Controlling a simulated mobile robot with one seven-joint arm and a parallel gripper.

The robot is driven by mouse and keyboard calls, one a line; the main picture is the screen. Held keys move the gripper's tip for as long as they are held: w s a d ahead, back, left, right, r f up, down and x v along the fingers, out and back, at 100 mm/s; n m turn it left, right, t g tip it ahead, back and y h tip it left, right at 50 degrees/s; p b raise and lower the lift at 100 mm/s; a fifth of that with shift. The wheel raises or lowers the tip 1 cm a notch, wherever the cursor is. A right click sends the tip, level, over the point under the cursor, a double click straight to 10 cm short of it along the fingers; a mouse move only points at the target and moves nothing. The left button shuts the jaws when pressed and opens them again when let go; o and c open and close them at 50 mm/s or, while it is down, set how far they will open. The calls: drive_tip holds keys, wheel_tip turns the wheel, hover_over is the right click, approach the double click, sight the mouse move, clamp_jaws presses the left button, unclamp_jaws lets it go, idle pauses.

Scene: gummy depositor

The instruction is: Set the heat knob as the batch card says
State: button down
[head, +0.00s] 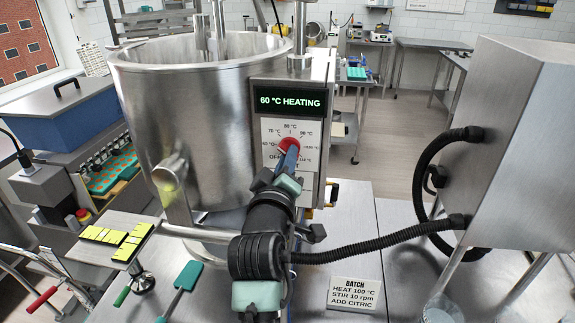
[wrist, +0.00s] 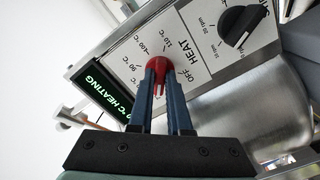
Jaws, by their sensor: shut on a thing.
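The red heat knob (head: 288,144) is on a white dial plate on the front of the steel kettle's control box, and it also shows in the wrist view (wrist: 157,63). The dial carries marks from OFF up through several temperatures to 110 °C. My gripper (wrist: 158,75) is shut on the knob, with a blue finger on each side. The knob's pointer is hidden by the fingers. The green display (head: 290,102) above reads "60 °C HEATING". The batch card (head: 354,294) on the table reads HEAT 100 °C, STIR 10 rpm, ADD CITRIC.
A black stir knob (wrist: 246,24) sits beside the heat dial. The steel kettle (head: 205,130) stands left of the control box. A steel cabinet (head: 525,130) with black hoses is at the right.

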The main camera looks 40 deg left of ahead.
drive_tip(key=shift+s+a+m+b, duration=0.15)
drive_tip(key=shift+m+b, duration=2.2)
drive_tip(key=shift+m, duration=4.55)
drive_tip(key=shift+a+m+b, duration=0.1)
drive_tip(key=shift+m+b, duration=2.2)
drive_tip(key=shift+m, duration=4.9)
drive_tip(key=c, duration=0.9)
unclamp_jaws()
drive_tip(key=shift+r, duration=0.1)
drive_tip(key=shift+o, duration=0.2)
